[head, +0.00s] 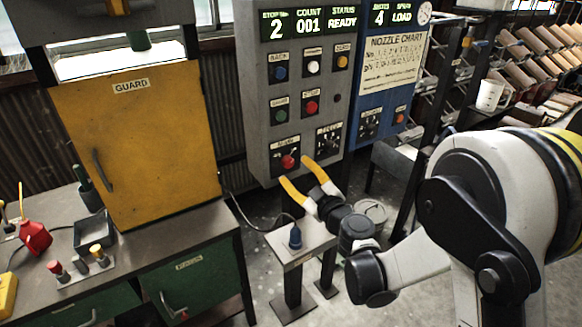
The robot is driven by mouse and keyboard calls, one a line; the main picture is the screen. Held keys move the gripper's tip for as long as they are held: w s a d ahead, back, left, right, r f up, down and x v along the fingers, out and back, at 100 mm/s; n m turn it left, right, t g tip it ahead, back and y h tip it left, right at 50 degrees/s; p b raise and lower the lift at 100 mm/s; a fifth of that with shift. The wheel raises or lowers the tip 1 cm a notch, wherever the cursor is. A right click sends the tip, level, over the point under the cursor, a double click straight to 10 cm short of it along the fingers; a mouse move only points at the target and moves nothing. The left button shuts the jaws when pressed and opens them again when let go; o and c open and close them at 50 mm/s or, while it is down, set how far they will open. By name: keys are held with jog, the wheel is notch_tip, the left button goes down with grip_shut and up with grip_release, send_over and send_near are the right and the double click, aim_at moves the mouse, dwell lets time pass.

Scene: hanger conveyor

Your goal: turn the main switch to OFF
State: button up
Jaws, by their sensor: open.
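The main switch (289,161) looks to be the red knob on a dark plate at the lower left of the grey control panel (257,120). Its label is too small to read, and I cannot tell which position it points to. My gripper (296,170) has yellow fingers and is open, with nothing between them. The fingertips are at the knob in the picture, one at its lower left and one to its right. I cannot tell whether they touch it.
A blue panel (372,141) adjoins the grey one on the right. A pedestal with a dark blue button (295,237) stands below my gripper. A yellow guard door (140,140) and a workbench (190,226) are at the left. A rack (450,80) stands behind my arm.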

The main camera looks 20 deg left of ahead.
aim_at(289, 164)
jog(key=x, duration=0.4)
jog(key=shift+b, duration=0.35)
grip_shut()
